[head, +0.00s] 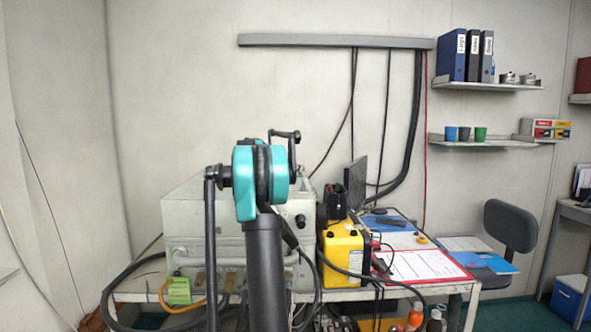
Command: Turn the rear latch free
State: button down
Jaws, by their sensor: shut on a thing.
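The air panel appears to be the large pale grey-green case (187,215) on the table at left of centre. A dark round knob (300,221) sits on its right part. My arm, with a teal joint and a dark tube, stands in front of the case and covers much of its middle. My gripper cannot be made out; it seems hidden behind my arm. I cannot pick out the rear latch, its position or any contact with it.
A yellow box (345,252) stands right of the case. A green box (179,291) with an orange cable is at the table's front left. Black hoses loop at the front edge. A clipboard (420,265) lies right, near an office chair (510,226). Wall shelves hang at upper right.

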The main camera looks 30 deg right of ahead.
jog(key=shift+s, duration=0.1)
jog(key=n+t, duration=0.2)
jog(key=s+n+t+y, duration=0.1)
jog(key=t, duration=0.1)
jog(key=shift+d+n, duration=0.2)
jog(key=shift+n, duration=0.2)
jog(key=shift+s+d+n+t+y, duration=0.15)
jog(key=shift+n+t+y, duration=0.85)
jog(key=shift+n+t, duration=0.15)
jog(key=shift+s+d+n+t+y, duration=0.1)
jog(key=shift+d+n+t+y, duration=0.05)
jog(key=shift+n+t+y, duration=1)
jog(key=shift+d+n+y, duration=0.1)
jog(key=shift+n+y, duration=0.35)
jog(key=shift+n, duration=0.25)
jog(key=c, duration=1.6)
grip_release()
jog(key=shift+c, duration=0.2)
jog(key=shift+t, duration=0.3)
jog(key=shift+s, duration=0.1)
jog(key=v, duration=1.2)
